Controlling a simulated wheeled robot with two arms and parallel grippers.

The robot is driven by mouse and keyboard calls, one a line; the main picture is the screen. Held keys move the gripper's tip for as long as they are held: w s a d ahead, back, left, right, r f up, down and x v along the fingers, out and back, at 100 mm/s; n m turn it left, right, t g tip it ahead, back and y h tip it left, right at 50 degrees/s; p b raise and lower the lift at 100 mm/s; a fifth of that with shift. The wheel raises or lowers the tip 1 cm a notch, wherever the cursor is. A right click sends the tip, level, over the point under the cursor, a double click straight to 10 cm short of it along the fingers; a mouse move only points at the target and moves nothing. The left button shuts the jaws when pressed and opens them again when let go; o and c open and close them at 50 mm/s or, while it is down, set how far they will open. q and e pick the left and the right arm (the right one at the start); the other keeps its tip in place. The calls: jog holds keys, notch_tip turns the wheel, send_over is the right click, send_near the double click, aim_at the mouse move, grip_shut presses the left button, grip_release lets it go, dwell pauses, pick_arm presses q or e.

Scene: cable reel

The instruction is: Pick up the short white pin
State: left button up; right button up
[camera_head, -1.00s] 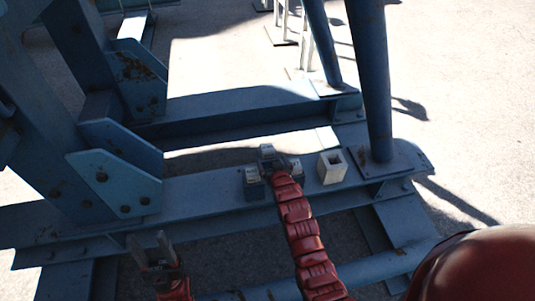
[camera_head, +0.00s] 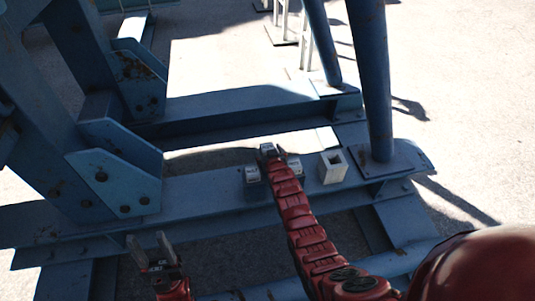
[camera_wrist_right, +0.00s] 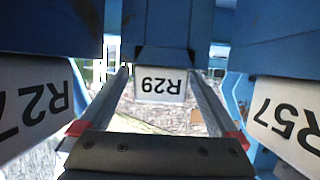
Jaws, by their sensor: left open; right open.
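I cannot make out for certain which piece is the short white pin. Contact cannot be told. In the head view my red right arm reaches up to the small pieces on the blue beam, and its hand partly hides them. The right gripper is open. My left gripper (camera_head: 150,243) is open and empty at lower left, well apart from the pieces.
Labelled pieces R27 (camera_wrist_right: 35,105) and R57 (camera_wrist_right: 290,120) stand close on either side of my right gripper. A whitish block with a square hole (camera_head: 333,167) stands on the blue beam (camera_head: 205,190). A blue post (camera_head: 371,90) rises to its right.

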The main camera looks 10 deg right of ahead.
grip_shut()
dwell(0.6)
